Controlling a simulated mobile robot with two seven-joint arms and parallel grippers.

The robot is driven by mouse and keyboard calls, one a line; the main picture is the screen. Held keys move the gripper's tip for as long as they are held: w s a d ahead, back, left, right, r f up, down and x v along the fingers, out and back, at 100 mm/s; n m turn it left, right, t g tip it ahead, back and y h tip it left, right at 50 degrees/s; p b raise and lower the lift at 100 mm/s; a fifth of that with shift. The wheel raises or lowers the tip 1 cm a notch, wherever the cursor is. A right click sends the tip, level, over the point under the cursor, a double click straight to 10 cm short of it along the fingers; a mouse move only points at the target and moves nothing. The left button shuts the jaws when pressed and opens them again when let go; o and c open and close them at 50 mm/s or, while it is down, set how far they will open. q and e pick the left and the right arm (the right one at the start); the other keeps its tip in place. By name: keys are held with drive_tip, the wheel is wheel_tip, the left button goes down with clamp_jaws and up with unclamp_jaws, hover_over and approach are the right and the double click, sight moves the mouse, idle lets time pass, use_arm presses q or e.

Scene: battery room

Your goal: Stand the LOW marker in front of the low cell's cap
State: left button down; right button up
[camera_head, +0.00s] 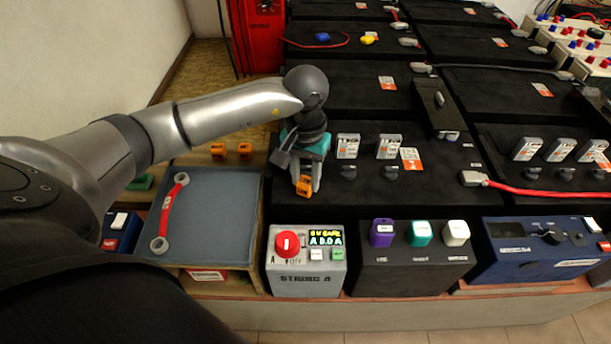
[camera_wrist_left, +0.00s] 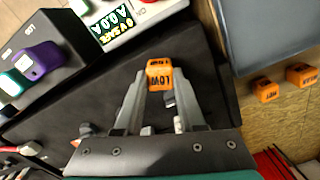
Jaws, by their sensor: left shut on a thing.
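My left gripper (camera_head: 305,184) points down over the near edge of a black battery block (camera_head: 375,200). It is shut on the orange LOW marker (camera_head: 304,187), whose lettering reads upside down in the left wrist view (camera_wrist_left: 160,77). The marker is at the fingertips, over or on the block's black top; I cannot tell whether it touches. Dark caps (camera_head: 348,171) (camera_head: 390,172) sit on the block to the right of the gripper. A small grey part (camera_wrist_left: 169,100) shows between the fingers, partly hidden. Which cap is the low cell's is not clear. My right gripper is out of view.
Two more orange markers (camera_head: 218,151) (camera_head: 245,151) stand on the wooden surface at left. White-faced gauges (camera_head: 348,146) stand behind the caps. The STRING A box (camera_head: 306,272) and a grey tray (camera_head: 215,215) with a red link (camera_head: 172,212) are nearby.

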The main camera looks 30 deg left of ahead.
sight(306, 180)
use_arm(q)
drive_tip(key=shift+f, duration=0.1)
drive_tip(key=c, duration=0.8)
unclamp_jaws()
drive_tip(key=o, duration=0.3)
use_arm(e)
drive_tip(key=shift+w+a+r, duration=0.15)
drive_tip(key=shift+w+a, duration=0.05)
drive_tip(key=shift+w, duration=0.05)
use_arm(q)
wheel_tip(306, 180, up, 12)
drive_tip(key=p, duration=0.3)
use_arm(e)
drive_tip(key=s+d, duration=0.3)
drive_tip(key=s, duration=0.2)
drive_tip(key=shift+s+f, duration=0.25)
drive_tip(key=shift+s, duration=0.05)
